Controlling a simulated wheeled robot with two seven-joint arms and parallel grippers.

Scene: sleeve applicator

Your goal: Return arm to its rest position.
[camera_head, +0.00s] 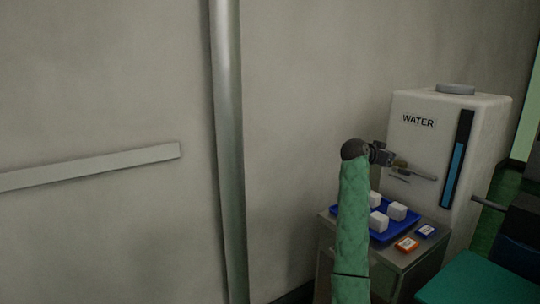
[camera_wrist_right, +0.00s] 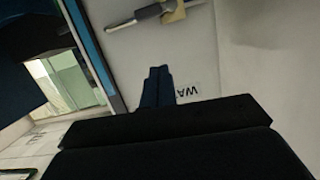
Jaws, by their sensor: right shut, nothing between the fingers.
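My right arm, in a green sleeve (camera_head: 352,220), rises from the bottom middle of the head view. My right gripper (camera_head: 384,155) is in front of the white water tank (camera_head: 408,108), left of and close to its metal lever (camera_head: 422,174). In the right wrist view the gripper's dark fingers (camera_wrist_right: 157,86) are together with nothing between them. The tank front with part of its lettering is behind them. The lever (camera_wrist_right: 145,13), with a tan piece on it, is above the fingertips and looks apart from them. My left gripper is not in view.
A small grey stand (camera_head: 395,262) before the tank holds a blue tray (camera_head: 379,235) with white blocks, an orange box (camera_head: 407,244) and a blue box (camera_head: 426,231). A metal pole (camera_head: 229,150) stands at the wall. A green surface (camera_head: 470,283) is at lower right.

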